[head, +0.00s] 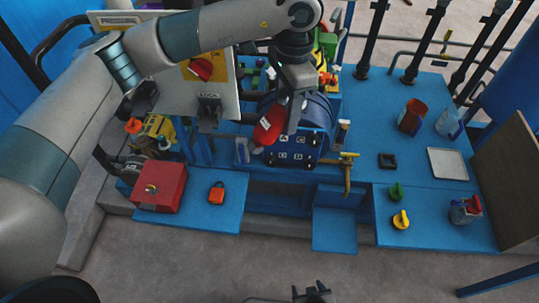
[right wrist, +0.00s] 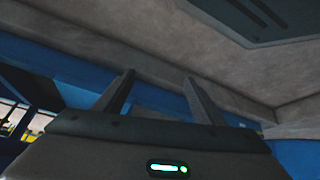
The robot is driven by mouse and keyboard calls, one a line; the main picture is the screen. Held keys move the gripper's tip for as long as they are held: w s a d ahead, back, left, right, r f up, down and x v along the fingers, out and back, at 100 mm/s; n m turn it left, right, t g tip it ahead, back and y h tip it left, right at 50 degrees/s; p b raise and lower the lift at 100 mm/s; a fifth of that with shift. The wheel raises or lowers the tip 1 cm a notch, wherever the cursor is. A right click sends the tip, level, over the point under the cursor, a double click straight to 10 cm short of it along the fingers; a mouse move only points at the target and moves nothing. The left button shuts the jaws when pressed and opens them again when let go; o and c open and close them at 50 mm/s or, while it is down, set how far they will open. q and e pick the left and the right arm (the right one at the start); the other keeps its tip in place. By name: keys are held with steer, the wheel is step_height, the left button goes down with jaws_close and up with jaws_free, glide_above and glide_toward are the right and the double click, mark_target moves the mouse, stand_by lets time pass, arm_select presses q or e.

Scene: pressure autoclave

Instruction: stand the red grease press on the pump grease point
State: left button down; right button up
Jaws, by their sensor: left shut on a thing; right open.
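The red grease press (head: 269,126) is a rounded red body with a small white label. My left gripper (head: 292,118) is shut on it and holds it tilted in front of the blue drum with the lettered plates (head: 298,148). Its lower end overlaps the drum face in the head view; I cannot tell whether they touch. A yellow pump-like unit (head: 158,128) stands at the left; I cannot make out which part is the pump grease point. My right gripper (head: 312,293) is low at the bottom edge, open and empty; its two spread fingers show in the right wrist view (right wrist: 158,98).
A red box (head: 161,187) and a small orange-red item (head: 216,193) are on the left blue shelf. Green (head: 396,192) and yellow (head: 401,219) knobs, a red container (head: 411,118) and a pale tray (head: 448,164) are at right. A brass tap (head: 348,172) sticks out beside the drum.

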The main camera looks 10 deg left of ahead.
steer(key=w+a+r+t, duration=0.2)
steer(key=w+a+r, duration=0.2)
steer(key=w+r, duration=0.15)
steer(key=w+a+r+t, duration=0.1)
steer(key=w+a+r, duration=0.3)
steer(key=r, duration=0.3)
steer(key=m+t, duration=0.9)
steer(key=m, duration=0.1)
glide_toward(270, 116)
steer(key=f, duration=0.1)
steer(key=w+f, duration=0.2)
steer(key=f, duration=0.1)
steer(key=shift+f, duration=0.1)
steer(key=shift+d, duration=0.1)
steer(key=shift+y, duration=0.3)
steer(key=shift+w+a, duration=0.2)
steer(key=shift+w, duration=1.8)
steer(key=shift+w+a, duration=0.2)
steer(key=shift+w, duration=1.8)
steer(key=shift+w+a, duration=0.2)
steer(key=shift+w, duration=1.8)
